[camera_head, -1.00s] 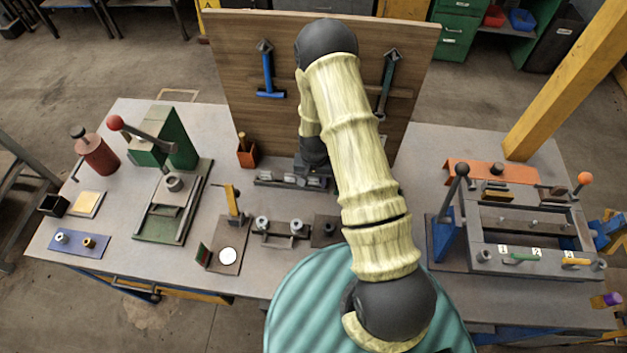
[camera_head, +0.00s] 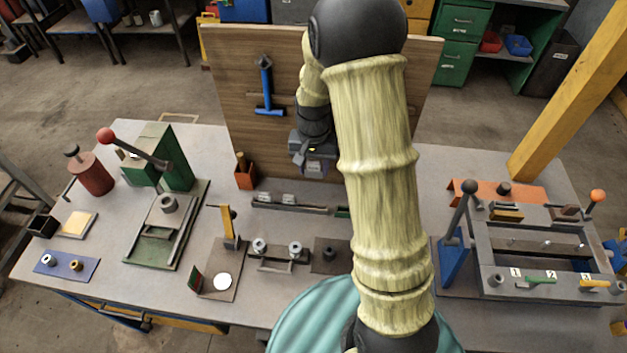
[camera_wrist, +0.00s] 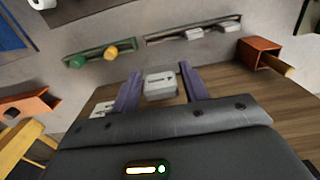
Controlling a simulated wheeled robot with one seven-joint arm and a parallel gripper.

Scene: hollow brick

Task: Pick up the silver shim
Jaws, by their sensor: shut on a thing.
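My gripper (camera_wrist: 159,74) has its two purple-grey fingers shut on a small silver block, the silver shim (camera_wrist: 160,87), in the wrist view. The shim shows a dark mark on its face. In the head view my gripper (camera_head: 315,168) hangs in front of the wooden board, above and behind a long low rack (camera_head: 290,206). The held shim is small and hard to make out there. The rack keeps other silver pieces (camera_wrist: 192,33), seen in the wrist view. My arm hides part of the rack's right side in the head view.
An orange box (camera_head: 245,177) stands left of the rack. The wooden board (camera_head: 225,90) rises close behind my gripper, with a blue tool (camera_head: 267,88) hanging on it. A green press (camera_head: 165,160) is at left, a grey fixture (camera_head: 470,262) at right.

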